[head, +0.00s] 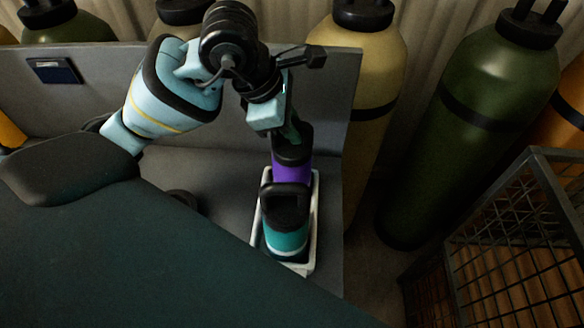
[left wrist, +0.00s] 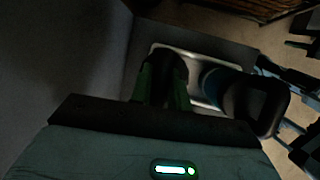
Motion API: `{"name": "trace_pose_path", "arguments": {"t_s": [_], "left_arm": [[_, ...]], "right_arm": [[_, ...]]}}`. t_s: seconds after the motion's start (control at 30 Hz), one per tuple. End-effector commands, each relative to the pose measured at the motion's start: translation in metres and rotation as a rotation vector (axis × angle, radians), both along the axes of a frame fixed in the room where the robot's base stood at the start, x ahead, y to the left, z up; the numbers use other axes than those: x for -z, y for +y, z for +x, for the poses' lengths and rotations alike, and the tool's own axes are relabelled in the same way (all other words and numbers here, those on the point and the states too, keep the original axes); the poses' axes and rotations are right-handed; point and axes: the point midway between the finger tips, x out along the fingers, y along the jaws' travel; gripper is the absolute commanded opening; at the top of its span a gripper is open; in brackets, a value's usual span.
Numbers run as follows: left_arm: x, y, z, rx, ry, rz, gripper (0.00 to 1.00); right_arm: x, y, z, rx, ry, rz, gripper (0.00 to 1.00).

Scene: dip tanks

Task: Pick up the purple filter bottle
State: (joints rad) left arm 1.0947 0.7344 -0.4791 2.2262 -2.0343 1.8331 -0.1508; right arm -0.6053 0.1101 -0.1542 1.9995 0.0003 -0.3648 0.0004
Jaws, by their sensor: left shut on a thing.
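The purple filter bottle (head: 292,166) has a black top and stands upright at the back end of a white tray (head: 315,215). My left gripper (head: 291,133) comes down from above and is shut on the bottle's black top. In the left wrist view, the green fingers (left wrist: 164,88) close on both sides of that dark top; the purple body is hidden there. I cannot tell whether the bottle touches the tray floor. My right gripper is in neither view.
A teal bottle (head: 286,241) with a black handled top stands right in front of the purple one in the tray. A grey panel (head: 335,95) rises behind. Tall gas cylinders (head: 455,130) and a wire crate (head: 520,240) stand at the right.

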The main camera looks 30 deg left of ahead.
Motion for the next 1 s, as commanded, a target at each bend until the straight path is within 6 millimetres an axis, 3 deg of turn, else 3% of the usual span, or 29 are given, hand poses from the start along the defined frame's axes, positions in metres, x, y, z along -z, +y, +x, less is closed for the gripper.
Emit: {"name": "trace_pose_path", "arguments": {"t_s": [0.37, 1.0], "left_arm": [[-0.0004, 0.0002, 0.0001, 0.0, -0.001, 0.0, 0.0], [-0.0017, 0.0003, 0.0005, -0.001, -0.004, 0.0, 0.0]], "right_arm": [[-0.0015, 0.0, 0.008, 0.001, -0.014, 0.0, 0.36], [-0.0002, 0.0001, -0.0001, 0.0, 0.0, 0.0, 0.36]]}}
